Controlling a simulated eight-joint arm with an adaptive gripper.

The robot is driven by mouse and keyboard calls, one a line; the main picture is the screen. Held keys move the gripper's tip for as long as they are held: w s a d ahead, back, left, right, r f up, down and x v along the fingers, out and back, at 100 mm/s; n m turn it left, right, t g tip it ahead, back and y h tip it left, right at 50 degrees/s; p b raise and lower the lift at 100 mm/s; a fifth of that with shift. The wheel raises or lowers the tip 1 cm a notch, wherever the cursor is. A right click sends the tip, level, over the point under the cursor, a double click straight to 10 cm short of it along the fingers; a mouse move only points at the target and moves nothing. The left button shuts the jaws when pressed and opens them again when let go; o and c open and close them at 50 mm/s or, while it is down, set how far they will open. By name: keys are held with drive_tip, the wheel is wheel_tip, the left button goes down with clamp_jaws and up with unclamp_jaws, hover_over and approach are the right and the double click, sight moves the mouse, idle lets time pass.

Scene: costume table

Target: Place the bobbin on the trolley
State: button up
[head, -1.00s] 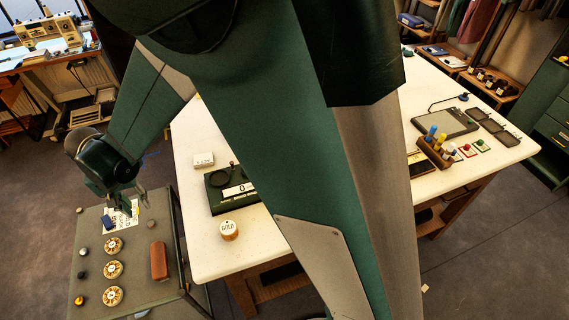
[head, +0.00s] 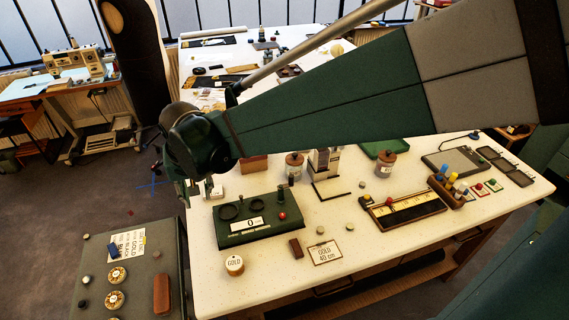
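The trolley (head: 138,291) has a grey-green top and stands at the lower left, beside the white table. On it are small round pieces that look like bobbins: a pale one (head: 86,280), a dark one (head: 82,303) and a brownish one (head: 157,253) near the printed card. I cannot tell which is the task's bobbin. My gripper (head: 201,190) is over the table's left edge, up and right of the trolley. Its fingers look spread, with a white box showing behind them, and I see nothing held between them.
The trolley also carries gold-rimmed discs (head: 117,275), a red-brown block (head: 162,295), a blue piece (head: 113,249) and the card (head: 127,242). On the white table (head: 222,293) are a green scale (head: 258,228), a round GOLD tub (head: 234,265), a GOLD card (head: 325,252) and jars.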

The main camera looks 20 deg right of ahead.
drive_tip(key=s+d+r+t, duration=0.2)
drive_tip(key=s+d+r, duration=0.1)
drive_tip(key=s+d, duration=0.6)
drive_tip(key=s+d+r+t, duration=0.2)
drive_tip(key=s+d, duration=0.6)
drive_tip(key=d, duration=1)
drive_tip(key=shift+s+d+r+h, duration=0.25)
drive_tip(key=shift+s+r+h, duration=0.15)
drive_tip(key=shift+r, duration=0.15)
